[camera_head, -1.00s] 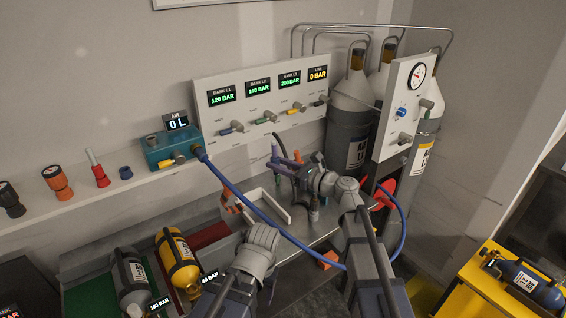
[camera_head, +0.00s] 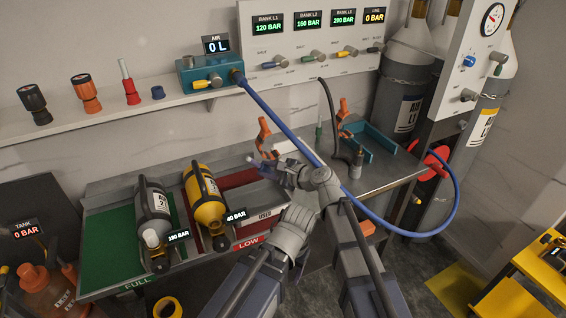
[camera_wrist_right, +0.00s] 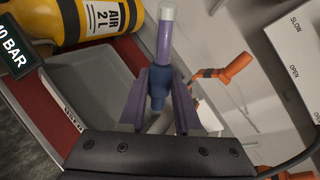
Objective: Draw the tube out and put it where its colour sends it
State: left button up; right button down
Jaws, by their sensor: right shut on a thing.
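My right gripper (camera_head: 264,167) is shut on a slim tube. In the right wrist view its purple jaws (camera_wrist_right: 158,104) close round the tube's dark blue collar; above it the tube (camera_wrist_right: 165,42) is purple, with a pale, clear-looking end. In the head view only a pale tip (camera_head: 250,159) shows beside the jaws. The gripper is above the bench, by the grey tray labelled USED (camera_head: 268,198), which also shows in the wrist view (camera_wrist_right: 92,78). Nothing shows the tube touching the tray. My left arm's wrist is at the lower middle; its jaws are hidden.
A yellow cylinder (camera_head: 205,207) and a grey one (camera_head: 153,228) lie left of the tray. A teal holder (camera_head: 372,141) with orange clamps stands right. The wall shelf (camera_head: 62,138) holds several fittings.

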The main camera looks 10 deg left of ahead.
pick_arm(q)
notch_tip(320, 180, down, 2)
jog(key=shift+b, duration=0.55)
pick_arm(e)
jog(key=f, duration=0.1)
jog(key=a+f+n, duration=0.1)
jog(key=shift+s+a+f, duration=0.3)
jog(key=shift+s, duration=0.05)
pick_arm(q)
notch_tip(320, 180, down, 7)
jog(key=b, duration=0.7)
pick_arm(e)
send_over(263, 205)
notch_tip(263, 205, down, 7)
jog(key=shift+w+f, duration=0.1)
pick_arm(q)
jog(key=shift+f+b, duration=0.8)
jog(key=shift+b, duration=0.05)
pick_arm(e)
jog(key=shift+f, duration=0.7)
